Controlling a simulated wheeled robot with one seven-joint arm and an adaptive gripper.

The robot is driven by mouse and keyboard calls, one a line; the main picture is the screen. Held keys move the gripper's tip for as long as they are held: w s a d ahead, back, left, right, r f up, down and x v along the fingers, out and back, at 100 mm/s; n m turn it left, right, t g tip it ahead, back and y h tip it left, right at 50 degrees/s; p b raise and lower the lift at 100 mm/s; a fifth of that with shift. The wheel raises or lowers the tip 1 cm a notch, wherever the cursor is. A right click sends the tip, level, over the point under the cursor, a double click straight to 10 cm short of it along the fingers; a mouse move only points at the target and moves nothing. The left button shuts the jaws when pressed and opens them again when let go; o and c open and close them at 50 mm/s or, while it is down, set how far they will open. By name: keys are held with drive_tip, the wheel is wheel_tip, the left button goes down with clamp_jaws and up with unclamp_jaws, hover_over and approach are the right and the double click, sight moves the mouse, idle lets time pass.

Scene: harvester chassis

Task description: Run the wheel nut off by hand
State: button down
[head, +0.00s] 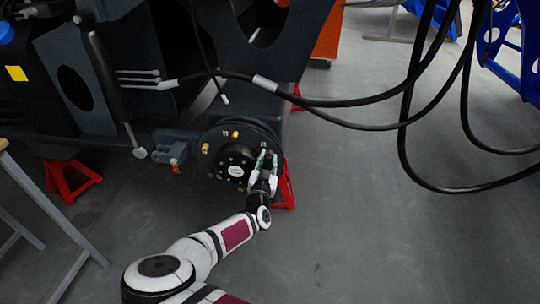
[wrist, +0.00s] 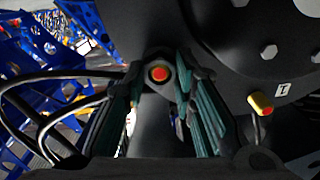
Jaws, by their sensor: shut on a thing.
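The dark round wheel hub (head: 222,170) stands on the side of the chassis, with yellow nuts (head: 235,134) around its rim. My gripper (head: 267,160) is at the right side of the hub. In the wrist view my gripper's two green-grey fingers (wrist: 159,80) are either side of a red-ended wheel nut (wrist: 159,73), shut on it. The nut faces the camera; its sides and the finger contact are partly hidden. Another yellow nut with a red end (wrist: 261,103) sits on the hub to the right, beside a small label marked 1.
Black hoses (head: 340,103) hang at the right of the hub. A red stand (head: 286,188) is behind my gripper and another (head: 70,182) is at the left. A table (head: 50,215) edges the left. The grey floor at the right is mostly clear.

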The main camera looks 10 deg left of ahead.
drive_tip(key=n+b, duration=0.1)
drive_tip(key=n, duration=0.3)
drive_tip(key=shift+s+f, duration=0.1)
drive_tip(key=shift+f, duration=0.05)
drive_tip(key=c, duration=1.2)
unclamp_jaws()
drive_tip(key=shift+c, duration=0.2)
drive_tip(key=shift+c, duration=1.1)
drive_tip(key=shift+s+r+p, duration=0.2)
drive_tip(key=shift+s+p, duration=0.2)
drive_tip(key=shift+s, duration=0.65)
